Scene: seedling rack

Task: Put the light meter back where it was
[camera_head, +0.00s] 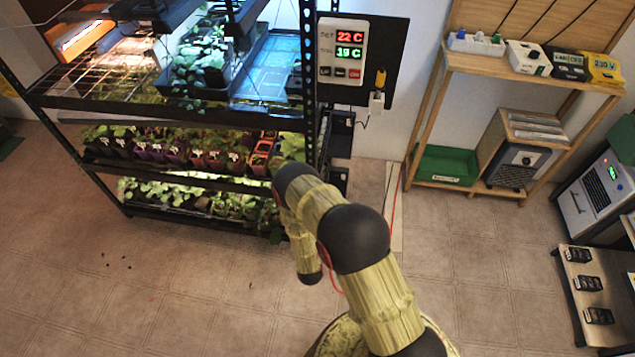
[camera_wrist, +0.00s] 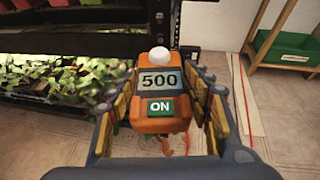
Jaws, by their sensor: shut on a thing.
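The light meter (camera_wrist: 158,115) is an orange handheld device with a white dome on top, a display reading 500 and a green ON label. It shows in the wrist view, upright between the fingers of my gripper (camera_wrist: 160,108), which is shut on it. Behind it are the rack's dark post and lower shelf. In the head view my arm reaches toward the rack's lower right corner; the gripper and the meter are hidden there behind my arm.
The seedling rack (camera_head: 65,104) holds several plant trays on its shelves. A controller (camera_head: 342,50) reading 22 C and 19 C hangs beside it. A wooden shelf (camera_head: 480,68) with devices and a green bin (camera_head: 447,165) stands right. Tiled floor is open at front left.

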